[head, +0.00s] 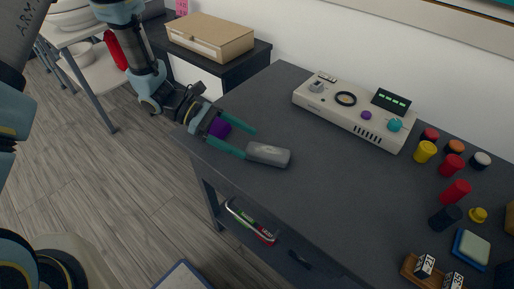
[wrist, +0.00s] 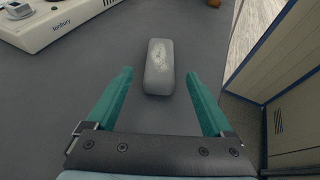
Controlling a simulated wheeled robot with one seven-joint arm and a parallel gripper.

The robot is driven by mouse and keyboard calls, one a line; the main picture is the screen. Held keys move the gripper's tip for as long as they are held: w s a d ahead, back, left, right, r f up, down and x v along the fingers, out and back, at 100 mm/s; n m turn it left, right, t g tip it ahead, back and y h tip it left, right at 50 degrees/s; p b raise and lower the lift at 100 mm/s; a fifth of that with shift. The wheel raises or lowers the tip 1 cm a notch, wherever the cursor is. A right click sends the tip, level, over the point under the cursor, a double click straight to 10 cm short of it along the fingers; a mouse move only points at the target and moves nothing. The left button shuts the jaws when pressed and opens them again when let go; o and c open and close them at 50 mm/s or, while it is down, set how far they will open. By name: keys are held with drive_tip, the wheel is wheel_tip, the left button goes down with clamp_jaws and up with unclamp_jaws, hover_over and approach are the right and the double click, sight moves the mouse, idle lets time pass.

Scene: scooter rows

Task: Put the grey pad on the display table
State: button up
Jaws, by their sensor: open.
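The grey pad (head: 268,154) is a rounded grey block lying on the dark table (head: 330,190), near its front left edge. In the wrist view the pad (wrist: 159,68) lies lengthwise ahead of my palm, with a pale worn patch on top. My gripper (head: 249,143) is open, with its two teal fingers apart and nothing held. In the wrist view its fingertips (wrist: 158,73) appear on either side of the pad's near end, with gaps. I cannot tell how far the tips are above the tabletop. Which table is the display table is not marked.
A beige console (head: 350,112) stands at the back. Several coloured cylinders (head: 452,190), a blue-edged pad (head: 472,248) and a wooden tray (head: 418,272) are on the right. A cardboard box (head: 210,38) sits on a cabinet at left. The table's middle is clear.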

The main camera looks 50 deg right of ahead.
drive_tip(key=v, duration=0.6)
drive_tip(key=shift+b, duration=0.35)
drive_tip(key=w+a, duration=0.1)
drive_tip(key=a, duration=0.1)
drive_tip(key=w+a+r+t, duration=0.1)
drive_tip(key=a, duration=0.1)
drive_tip(key=w+a+r+m+t+y, duration=0.1)
drive_tip(key=w+a, duration=0.1)
drive_tip(key=shift+w+r, duration=0.1)
drive_tip(key=w+a+r+m+t+y, duration=0.1)
drive_tip(key=w+a+r+t, duration=0.2)
drive_tip(key=a, duration=0.7)
drive_tip(key=w+a+r+m+t+y, duration=0.1)
drive_tip(key=w+a+r+m+t, duration=0.1)
drive_tip(key=a, duration=0.9)
drive_tip(key=w+a+r+m+t+y, duration=0.1)
drive_tip(key=w+a+r+t, duration=0.3)
drive_tip(key=a, duration=0.6)
drive_tip(key=w+t+y, duration=0.1)
drive_tip(key=w+t, duration=0.1)
drive_tip(key=t, duration=0.1)
drive_tip(key=shift+w+a+m, duration=0.25)
drive_tip(key=shift+m, duration=0.15)
